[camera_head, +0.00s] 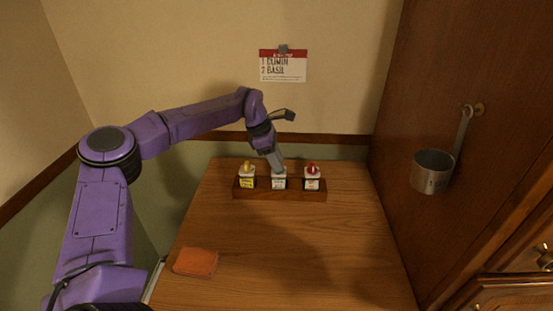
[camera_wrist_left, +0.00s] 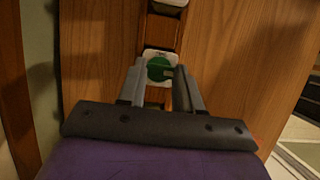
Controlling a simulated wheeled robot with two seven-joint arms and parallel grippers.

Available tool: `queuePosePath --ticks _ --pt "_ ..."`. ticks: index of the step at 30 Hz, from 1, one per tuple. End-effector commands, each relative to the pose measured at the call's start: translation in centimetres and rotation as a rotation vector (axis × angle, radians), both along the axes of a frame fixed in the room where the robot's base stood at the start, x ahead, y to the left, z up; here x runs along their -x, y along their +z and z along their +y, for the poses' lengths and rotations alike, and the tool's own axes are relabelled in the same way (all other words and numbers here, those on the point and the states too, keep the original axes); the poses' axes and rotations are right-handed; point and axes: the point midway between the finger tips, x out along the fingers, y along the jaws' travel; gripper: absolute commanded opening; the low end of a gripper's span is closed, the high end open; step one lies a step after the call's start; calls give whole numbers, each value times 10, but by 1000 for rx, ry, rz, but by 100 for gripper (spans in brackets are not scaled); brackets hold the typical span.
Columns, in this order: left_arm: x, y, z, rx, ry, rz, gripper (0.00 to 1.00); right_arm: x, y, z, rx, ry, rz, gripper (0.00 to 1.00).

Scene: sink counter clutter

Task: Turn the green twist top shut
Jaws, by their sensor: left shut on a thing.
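The green twist top (camera_wrist_left: 159,68) sits on a white-capped jar in the left wrist view, between the tips of my left gripper (camera_wrist_left: 168,72). In the head view my left gripper (camera_head: 278,168) comes down from above onto the middle jar (camera_head: 279,183) in the wooden rack (camera_head: 278,194). The gripper is shut on the green top, and its fingers hide most of that top in the head view. My right gripper is not in view.
A jar with a yellow top (camera_head: 247,168) stands left in the rack, and a jar with a red top (camera_head: 312,169) stands right. An orange sponge (camera_head: 195,262) lies at the front left. A metal cup (camera_head: 431,172) hangs at the right. The counter's middle is clear.

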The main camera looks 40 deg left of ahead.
Motion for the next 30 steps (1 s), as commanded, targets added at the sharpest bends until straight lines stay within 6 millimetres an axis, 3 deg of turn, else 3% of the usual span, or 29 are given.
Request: queuePosePath --ticks 4,5,7,17,30 --pt "0 -2 3 -6 3 1 4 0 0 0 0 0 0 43" --pt "0 -2 3 -6 3 1 41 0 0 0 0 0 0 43" --pt "0 -2 2 -5 3 1 61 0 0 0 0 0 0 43" --pt "0 3 1 -2 1 -1 61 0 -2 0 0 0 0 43" --pt "18 85 34 -3 3 -1 61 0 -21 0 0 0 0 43"
